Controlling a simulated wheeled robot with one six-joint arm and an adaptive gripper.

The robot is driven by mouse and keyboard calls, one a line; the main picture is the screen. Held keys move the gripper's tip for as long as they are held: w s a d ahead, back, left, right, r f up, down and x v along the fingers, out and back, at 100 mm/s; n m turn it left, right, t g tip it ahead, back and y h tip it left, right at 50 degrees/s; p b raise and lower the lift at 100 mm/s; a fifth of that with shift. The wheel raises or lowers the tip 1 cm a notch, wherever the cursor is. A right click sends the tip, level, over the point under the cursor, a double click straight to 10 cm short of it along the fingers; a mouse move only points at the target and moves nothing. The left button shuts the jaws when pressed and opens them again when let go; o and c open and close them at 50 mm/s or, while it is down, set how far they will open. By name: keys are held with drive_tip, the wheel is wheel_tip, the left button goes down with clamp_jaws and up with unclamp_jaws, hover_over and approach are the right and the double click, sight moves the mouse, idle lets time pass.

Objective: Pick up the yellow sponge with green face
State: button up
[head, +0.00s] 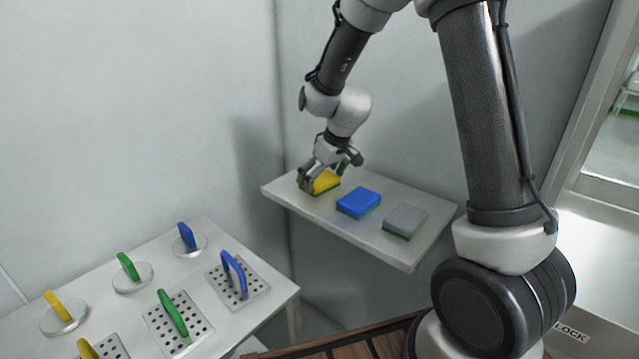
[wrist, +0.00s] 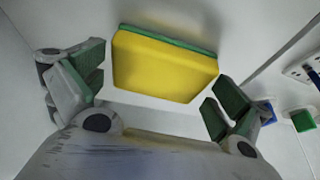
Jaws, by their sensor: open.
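The yellow sponge with a green face (head: 325,182) lies at the left end of the wall shelf, its green layer underneath. My gripper (head: 330,170) is right over it and partly hides it in the head view. In the wrist view the yellow sponge (wrist: 165,65) sits ahead of and between the spread fingers of my gripper (wrist: 158,100). The gripper is open, with a gap between each finger pad and the sponge in that view. How far the fingertips are from the shelf is hard to tell.
A blue sponge (head: 359,202) and a grey sponge (head: 405,220) lie to the right on the same white shelf (head: 385,252). A lower table (head: 215,322) at left holds several discs and perforated plates with coloured handles. Walls stand close behind the shelf.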

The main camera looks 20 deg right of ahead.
sight(321, 179)
drive_tip(key=c, duration=0.6)
wheel_tip(321, 179, up, 10)
drive_tip(key=shift+f, duration=0.1)
idle(0.3)
drive_tip(key=shift+o, duration=0.6)
drive_tip(key=shift+c, duration=1)
